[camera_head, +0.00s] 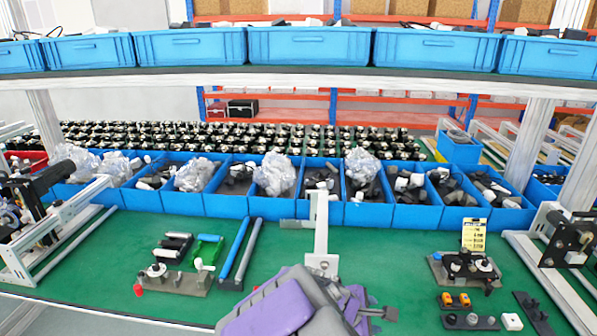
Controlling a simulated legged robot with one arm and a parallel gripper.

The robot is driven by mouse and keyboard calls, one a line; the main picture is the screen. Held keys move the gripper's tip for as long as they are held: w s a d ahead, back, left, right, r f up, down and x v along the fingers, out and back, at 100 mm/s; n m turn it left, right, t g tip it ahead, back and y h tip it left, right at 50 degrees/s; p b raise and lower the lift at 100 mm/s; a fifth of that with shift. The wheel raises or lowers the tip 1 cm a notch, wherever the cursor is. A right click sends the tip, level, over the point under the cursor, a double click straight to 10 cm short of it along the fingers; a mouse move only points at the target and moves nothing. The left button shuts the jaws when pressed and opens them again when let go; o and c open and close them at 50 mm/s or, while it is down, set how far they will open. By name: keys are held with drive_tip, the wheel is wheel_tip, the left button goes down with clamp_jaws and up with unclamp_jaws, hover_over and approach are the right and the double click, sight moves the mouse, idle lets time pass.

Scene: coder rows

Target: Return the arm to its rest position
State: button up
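My arm, purple and grey, shows at the bottom centre over the green bench top (410,260). My gripper (378,313) is at the arm's far right end, low in the view, with a small dark purple-grey tip pointing right. It is too small and too much turned to tell if its fingers are open or shut. I see nothing clearly held in it. Part of the arm is cut off by the lower picture edge.
An upright metal post (321,235) stands just behind my arm. A fixture with a red knob (172,280) is at left, another fixture (465,268) at right. Blue bins (270,207) line the back. A shelf edge (300,82) crosses above. Bench patches between fixtures are clear.

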drive_tip(key=s+d+r+m+g, duration=0.1)
drive_tip(key=s+d+m+g, duration=0.1)
drive_tip(key=s+d+m, duration=0.4)
drive_tip(key=s+a+m+g+y, duration=0.2)
drive_tip(key=s+a+m+y, duration=0.1)
drive_tip(key=s, duration=0.8)
drive_tip(key=s+a+r+m+g+y+b, duration=0.1)
drive_tip(key=s+a+m+g+y, duration=0.1)
drive_tip(key=s+a+m+y, duration=0.2)
drive_tip(key=s+m, duration=0.3)
drive_tip(key=s, duration=0.4)
drive_tip(key=shift+s+a+r+g, duration=0.25)
drive_tip(key=shift+s+a+g, duration=0.1)
drive_tip(key=shift+s+g, duration=0.05)
